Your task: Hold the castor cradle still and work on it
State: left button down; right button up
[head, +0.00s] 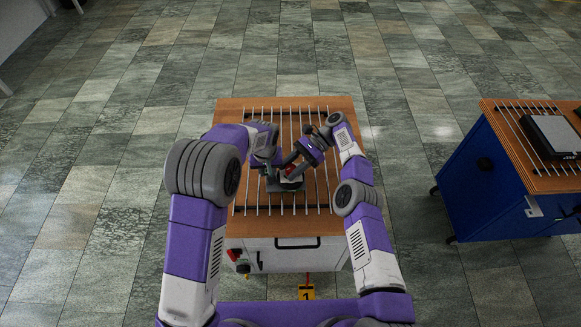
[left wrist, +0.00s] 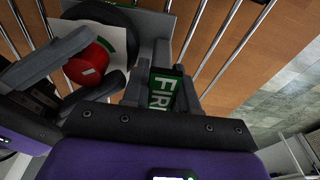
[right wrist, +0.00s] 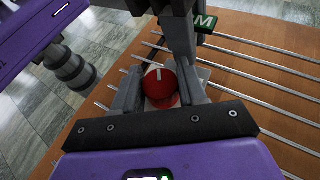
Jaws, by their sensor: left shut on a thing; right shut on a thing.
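The castor cradle (head: 286,186) sits on the rod-topped bench in front of me, small and partly covered by my grippers. In the left wrist view it shows a grey body (left wrist: 152,42), a white plate and a red knob (left wrist: 88,65) with a pale mark. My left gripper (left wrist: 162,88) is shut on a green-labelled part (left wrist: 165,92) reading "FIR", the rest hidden. My right gripper (right wrist: 160,88) is shut on the red knob (right wrist: 160,80), with one finger on either side. The green label's "M" end (right wrist: 206,21) shows beyond it in the right wrist view.
The wooden bench top (head: 335,108) carries several parallel metal rods and has clear room around the cradle. A blue wheeled cabinet (head: 470,170) with a grey device (head: 552,135) on top stands to the right. Open tiled floor lies behind.

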jog(key=o, duration=1)
jog(key=shift+w+a+r+m+t+y, duration=0.1)
jog(key=shift+w+m+t+y, duration=0.1)
jog(key=shift+m+t+y, duration=0.1)
jog(key=shift+s+m+t+y, duration=0.15)
jog(key=shift+m+t+y, duration=0.25)
jog(key=shift+m+t, duration=0.35)
jog(key=shift+m+t, duration=0.45)
jog(key=m+t+y, duration=0.1)
jog(key=m+t, duration=0.4)
jog(key=shift+s+t, duration=0.1)
jog(key=shift+t, duration=0.3)
jog(key=v, duration=1.2)
jog(key=shift+s, duration=0.15)
